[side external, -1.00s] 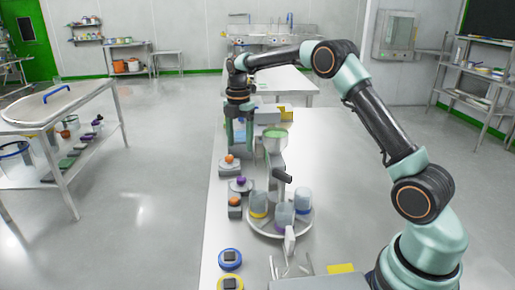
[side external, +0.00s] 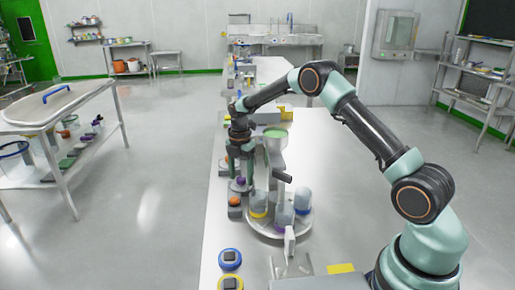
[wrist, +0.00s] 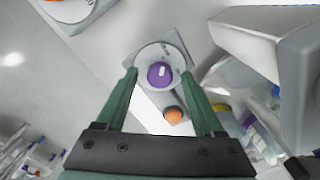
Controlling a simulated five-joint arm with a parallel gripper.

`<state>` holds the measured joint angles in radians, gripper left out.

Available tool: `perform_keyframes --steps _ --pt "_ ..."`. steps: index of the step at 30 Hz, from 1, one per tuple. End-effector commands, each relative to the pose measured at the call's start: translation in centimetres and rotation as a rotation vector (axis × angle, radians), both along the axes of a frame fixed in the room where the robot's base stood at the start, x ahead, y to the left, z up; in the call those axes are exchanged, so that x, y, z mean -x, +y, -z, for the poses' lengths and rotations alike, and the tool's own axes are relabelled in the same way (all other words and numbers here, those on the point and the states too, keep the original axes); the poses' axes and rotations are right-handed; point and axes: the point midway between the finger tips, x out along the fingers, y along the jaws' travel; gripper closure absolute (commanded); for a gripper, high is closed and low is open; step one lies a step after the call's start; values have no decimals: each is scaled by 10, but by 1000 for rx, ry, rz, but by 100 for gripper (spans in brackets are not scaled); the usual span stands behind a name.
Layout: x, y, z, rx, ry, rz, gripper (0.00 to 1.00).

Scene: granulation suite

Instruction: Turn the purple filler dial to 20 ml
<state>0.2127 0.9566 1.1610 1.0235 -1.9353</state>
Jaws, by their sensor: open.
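The purple dial (wrist: 160,74) is a round knob with a white pointer mark, on a pale round scale plate (wrist: 146,54) fixed to a grey block. The scale figures are too small to read. In the side view the dial (side external: 240,181) is partly hidden by my gripper. My gripper (side external: 240,174) points down over it. In the wrist view my open green fingers (wrist: 160,73) lie to the left and right of the dial, with clear gaps. I cannot tell how far above it the tips are.
An orange knob (wrist: 173,115) sits close by, with another orange knob (wrist: 55,2) at the top left. The filler's round turntable (side external: 272,229) with several jars stands to the right. A blue button (side external: 230,258) and a yellow button (side external: 231,283) are nearer the camera.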

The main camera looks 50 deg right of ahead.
Motion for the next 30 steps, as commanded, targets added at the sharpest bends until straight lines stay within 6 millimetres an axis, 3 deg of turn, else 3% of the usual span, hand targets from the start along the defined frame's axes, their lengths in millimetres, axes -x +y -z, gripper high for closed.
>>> perform_keyframes --steps 5,6,11,12,20,30 --pt "0 0 0 0 0 0 31" --pt "0 0 0 0 0 0 34" --pt "0 0 0 0 1 0 96" --pt "0 0 0 0 1 0 100" --pt "0 0 0 -1 2 25 100" --pt "0 0 0 -1 2 215 100"
